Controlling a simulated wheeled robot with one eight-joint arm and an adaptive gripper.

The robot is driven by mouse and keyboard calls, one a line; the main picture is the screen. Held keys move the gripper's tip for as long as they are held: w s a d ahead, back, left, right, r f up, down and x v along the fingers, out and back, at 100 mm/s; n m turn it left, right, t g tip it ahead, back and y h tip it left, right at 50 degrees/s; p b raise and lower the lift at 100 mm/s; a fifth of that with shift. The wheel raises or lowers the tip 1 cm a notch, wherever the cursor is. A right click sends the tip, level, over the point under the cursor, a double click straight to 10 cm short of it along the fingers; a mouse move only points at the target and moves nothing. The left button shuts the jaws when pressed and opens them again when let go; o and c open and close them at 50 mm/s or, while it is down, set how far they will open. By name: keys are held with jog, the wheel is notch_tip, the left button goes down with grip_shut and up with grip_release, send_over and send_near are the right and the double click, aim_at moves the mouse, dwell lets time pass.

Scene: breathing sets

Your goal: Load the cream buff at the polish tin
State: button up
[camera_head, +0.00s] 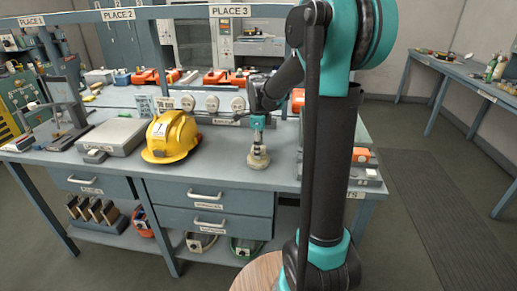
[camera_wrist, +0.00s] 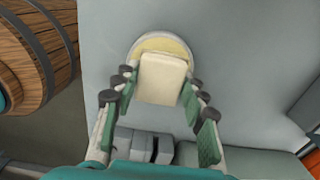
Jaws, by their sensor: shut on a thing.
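The cream buff (camera_wrist: 162,78) is a pale block between the fingertips of my gripper (camera_wrist: 160,88) in the wrist view. My gripper is shut on it. The polish tin (camera_wrist: 188,97) is round, with pale yellow polish showing around the buff's far edge, and the buff covers much of it. In the head view my gripper (camera_head: 258,142) points down over the tin (camera_head: 258,163), near the bench's front edge. I cannot tell whether the buff touches the polish.
A yellow hard hat (camera_head: 170,137) stands on the bench to the left, beside a grey flat case (camera_head: 112,136). A wooden barrel-like thing (camera_wrist: 38,55) shows at the wrist view's left. Bare bench top lies between the hat and the tin.

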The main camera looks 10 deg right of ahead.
jog(key=shift+f, duration=0.6)
dwell(1.6)
jog(key=shift+r, duration=3.55)
jog(key=shift+s, duration=0.1)
